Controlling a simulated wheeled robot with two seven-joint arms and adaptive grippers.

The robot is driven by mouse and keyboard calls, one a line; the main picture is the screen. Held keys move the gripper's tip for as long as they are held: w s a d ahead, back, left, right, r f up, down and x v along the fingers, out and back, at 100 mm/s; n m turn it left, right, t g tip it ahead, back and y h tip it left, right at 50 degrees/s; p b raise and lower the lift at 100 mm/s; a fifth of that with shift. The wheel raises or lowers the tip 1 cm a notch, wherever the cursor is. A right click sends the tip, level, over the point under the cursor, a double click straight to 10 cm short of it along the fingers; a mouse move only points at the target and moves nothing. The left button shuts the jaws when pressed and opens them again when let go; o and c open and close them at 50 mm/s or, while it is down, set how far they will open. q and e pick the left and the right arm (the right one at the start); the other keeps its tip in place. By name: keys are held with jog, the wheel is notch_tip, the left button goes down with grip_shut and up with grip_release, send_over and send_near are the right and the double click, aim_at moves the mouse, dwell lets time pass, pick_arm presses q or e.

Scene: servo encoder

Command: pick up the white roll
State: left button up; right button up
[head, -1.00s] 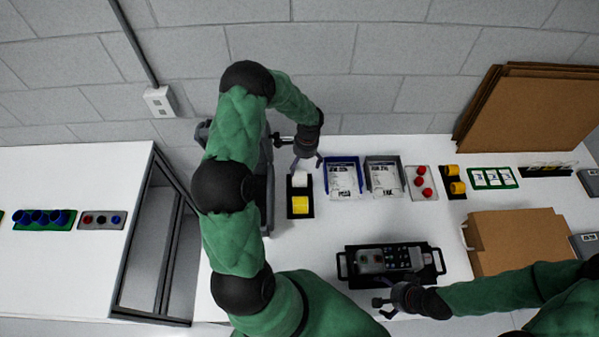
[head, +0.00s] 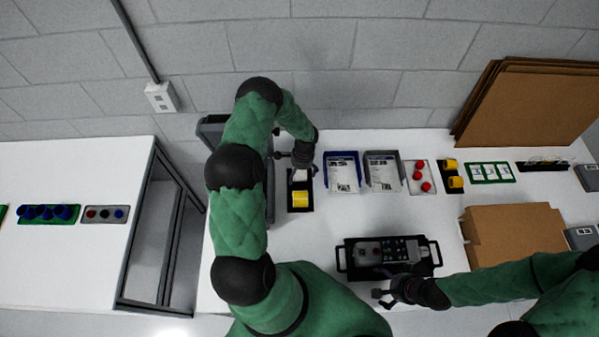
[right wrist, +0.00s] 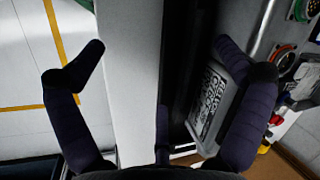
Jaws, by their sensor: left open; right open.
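The white roll (head: 299,175) sits in the back part of a small black holder (head: 291,207), behind a yellow roll (head: 300,199). My left gripper (head: 302,170) is open, right over the white roll, and partly hides it in the head view. I cannot tell whether its fingers touch the roll. My right gripper (head: 384,284) is open at the front edge of the black-handled tray. In the right wrist view its two dark fingers (right wrist: 165,75) are spread apart, with the table edge between them.
A black-handled tray (head: 341,258) with a device stands at the front. A blue bin (head: 330,157) and a grey bin (head: 397,157) stand right of the holder. Red parts (head: 420,176) and a cardboard box (head: 510,235) lie further right. White table is clear before the bins.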

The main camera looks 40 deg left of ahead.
pick_arm(q)
jog(key=c, duration=1.7)
